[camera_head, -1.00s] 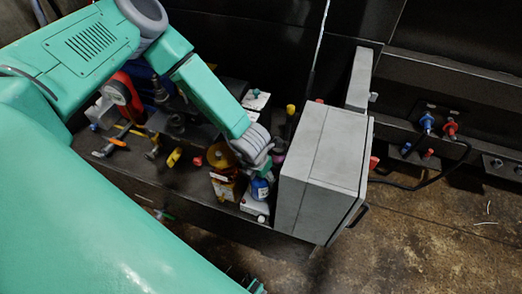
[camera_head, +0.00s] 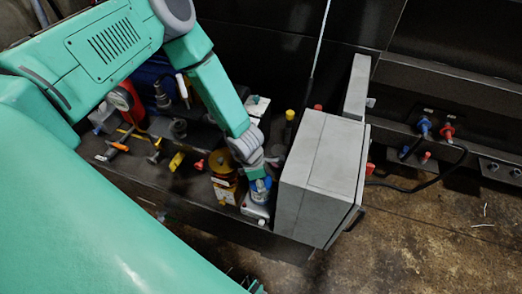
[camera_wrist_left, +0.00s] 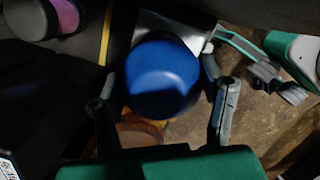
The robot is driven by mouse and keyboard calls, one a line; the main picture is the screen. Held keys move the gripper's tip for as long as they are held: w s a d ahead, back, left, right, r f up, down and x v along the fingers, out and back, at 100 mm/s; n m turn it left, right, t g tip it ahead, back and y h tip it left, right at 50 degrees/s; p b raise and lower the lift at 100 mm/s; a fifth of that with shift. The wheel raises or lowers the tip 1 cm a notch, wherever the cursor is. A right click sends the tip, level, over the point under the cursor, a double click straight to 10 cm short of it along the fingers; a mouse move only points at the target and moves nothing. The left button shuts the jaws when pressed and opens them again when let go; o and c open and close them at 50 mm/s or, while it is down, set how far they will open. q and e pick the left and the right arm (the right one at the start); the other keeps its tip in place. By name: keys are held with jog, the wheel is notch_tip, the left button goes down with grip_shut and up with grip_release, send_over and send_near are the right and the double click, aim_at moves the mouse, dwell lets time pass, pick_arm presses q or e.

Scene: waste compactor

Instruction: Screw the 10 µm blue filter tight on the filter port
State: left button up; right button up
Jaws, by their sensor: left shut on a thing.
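The blue filter (camera_head: 259,197) stands on a pale base (camera_head: 255,210) just left of the big grey box in the head view. In the left wrist view the filter's round blue top (camera_wrist_left: 162,78) fills the middle. My left gripper (camera_head: 262,183) comes down on it from above, and its fingers lie on both sides of it, shut on it. A pale plate (camera_wrist_left: 165,25) shows behind the filter in the wrist view. The port and thread under the filter are hidden, and I cannot read its label. My right gripper (camera_wrist_left: 277,80) shows at the right of the wrist view; its opening is unclear.
The big grey box (camera_head: 320,180) stands close to the right of the filter. An amber-topped container (camera_head: 222,163) is close on its left. Several tools and fittings crowd the bench further left. The floor (camera_head: 420,240) at the right is open.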

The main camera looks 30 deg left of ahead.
pick_arm(q)
jog(key=shift+m, duration=0.7)
jog(key=shift+m+g, duration=0.3)
jog(key=shift+m, duration=0.8)
jog(key=shift+m+h, duration=0.3)
jog(key=shift+m, duration=1.2)
